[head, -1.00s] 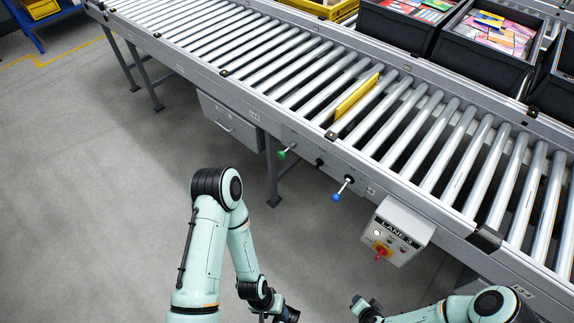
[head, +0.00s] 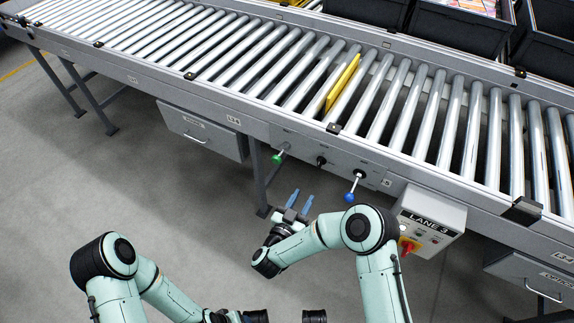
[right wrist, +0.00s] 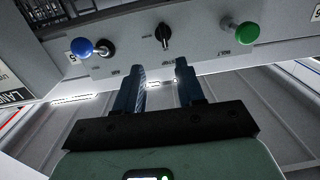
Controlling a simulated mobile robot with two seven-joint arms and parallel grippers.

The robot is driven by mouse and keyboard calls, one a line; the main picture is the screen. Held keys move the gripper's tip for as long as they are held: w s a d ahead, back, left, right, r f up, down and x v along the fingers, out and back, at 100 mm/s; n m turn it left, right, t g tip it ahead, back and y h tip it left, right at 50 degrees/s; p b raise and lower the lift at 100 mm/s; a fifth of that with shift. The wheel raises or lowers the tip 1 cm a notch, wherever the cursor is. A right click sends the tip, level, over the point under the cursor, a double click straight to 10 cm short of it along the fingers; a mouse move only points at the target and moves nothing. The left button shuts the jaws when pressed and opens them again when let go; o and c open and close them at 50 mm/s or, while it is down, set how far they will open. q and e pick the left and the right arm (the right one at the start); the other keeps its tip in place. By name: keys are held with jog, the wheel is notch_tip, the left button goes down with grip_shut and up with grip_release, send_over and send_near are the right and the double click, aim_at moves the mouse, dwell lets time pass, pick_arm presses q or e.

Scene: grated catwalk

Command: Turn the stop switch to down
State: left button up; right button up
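A control panel on the conveyor's side rail carries a green-balled lever (head: 277,158), a small black switch (head: 321,161) and a blue-balled lever (head: 350,196). Their labels are too small to read, so I cannot tell which is the stop switch. My right gripper (head: 300,200) is open and empty, below and in front of the panel, apart from the controls. In the right wrist view its fingers (right wrist: 160,72) point toward the black switch (right wrist: 163,36), with the blue lever (right wrist: 83,47) at left and the green lever (right wrist: 246,32) at right.
A LANE 3 box (head: 430,222) with a red switch (head: 407,247) hangs right of the panel. A drawer (head: 205,134) and a conveyor leg (head: 261,185) stand at left. A yellow flat item (head: 343,82) lies on the rollers. Dark bins (head: 465,30) stand behind.

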aim_at(319, 163)
jog(key=x, duration=0.4)
jog(key=b+x, duration=0.1)
jog(key=x, duration=0.3)
jog(key=r+b+x, duration=0.1)
jog(key=x, duration=0.4)
jog(key=shift+w+a, duration=0.2)
jog(key=shift+a, duration=0.15)
pick_arm(q)
jog(key=shift+t+y, duration=0.3)
jog(key=shift+t, duration=0.3)
jog(key=w+a+f, duration=0.1)
jog(key=w, duration=0.1)
jog(key=w+a+f, duration=0.1)
jog(key=f, duration=0.1)
jog(key=shift+w+a, duration=0.2)
jog(key=shift+w, duration=0.15)
pick_arm(e)
grip_shut()
